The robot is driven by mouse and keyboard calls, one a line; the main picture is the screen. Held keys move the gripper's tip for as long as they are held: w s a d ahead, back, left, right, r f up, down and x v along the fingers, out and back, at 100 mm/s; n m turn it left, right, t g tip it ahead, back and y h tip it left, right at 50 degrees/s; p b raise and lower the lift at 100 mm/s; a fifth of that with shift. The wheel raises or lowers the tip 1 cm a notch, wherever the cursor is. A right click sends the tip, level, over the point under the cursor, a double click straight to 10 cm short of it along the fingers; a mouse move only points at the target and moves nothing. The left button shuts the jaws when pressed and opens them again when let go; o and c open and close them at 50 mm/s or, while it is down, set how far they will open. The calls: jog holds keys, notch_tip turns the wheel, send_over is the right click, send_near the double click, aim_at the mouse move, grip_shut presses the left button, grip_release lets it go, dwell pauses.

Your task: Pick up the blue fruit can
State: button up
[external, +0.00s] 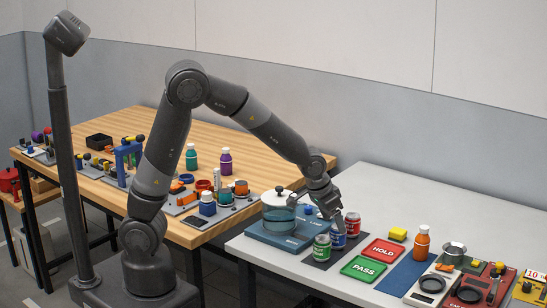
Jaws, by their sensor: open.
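The blue can (338,241) stands upright on a dark mat (318,261) on the white table, between a green can (322,249) and a red can (353,226). My gripper (336,220) is open and points down at the top of the blue can. Its fingers hide part of the can's top. I cannot tell whether they touch the can or are only above or around it.
A glass vessel with a white lid (279,197) stands on a blue base (262,237) close left of the cans. Red HOLD (383,252) and green PASS (364,269) plates lie to the right. An orange bottle (422,243) stands on a blue mat (407,272).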

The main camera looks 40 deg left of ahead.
aim_at(335, 227)
jog(key=shift+x, duration=3.15)
jog(key=shift+s, duration=0.15)
jog(key=c, duration=1.1)
jog(key=shift+c, duration=0.2)
